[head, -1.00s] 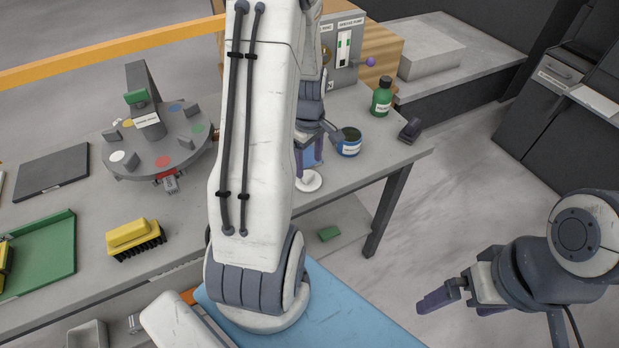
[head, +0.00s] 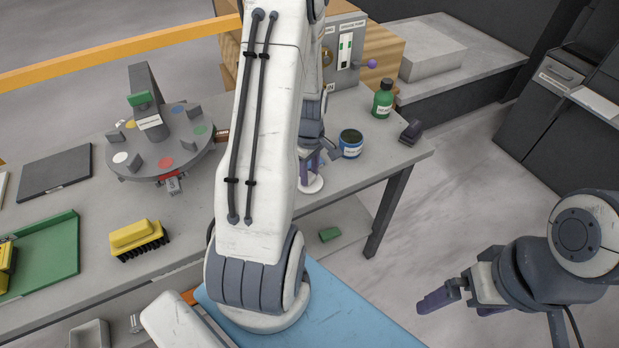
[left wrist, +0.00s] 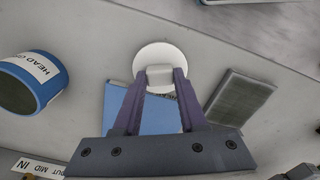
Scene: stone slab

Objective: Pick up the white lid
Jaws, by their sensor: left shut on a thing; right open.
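The white lid (head: 313,185) is a round disc near the front edge of the grey bench in the head view, partly covered by my left arm. It also shows in the left wrist view (left wrist: 158,53), with a pale knob (left wrist: 160,75) on it. My left gripper (head: 305,175) has purple fingers; in the left wrist view they (left wrist: 161,80) stand on both sides of the knob, shut on it. I cannot tell whether the lid touches the bench. My right gripper (head: 452,300) is open and empty, out over the floor at lower right.
A blue labelled jar (head: 351,143), a green bottle (head: 383,98) and a dark object (head: 411,131) stand right of the lid. A blue flat piece (left wrist: 150,112) and a grey block (left wrist: 240,97) lie near it. A turntable (head: 160,150) and yellow brush (head: 138,240) are left.

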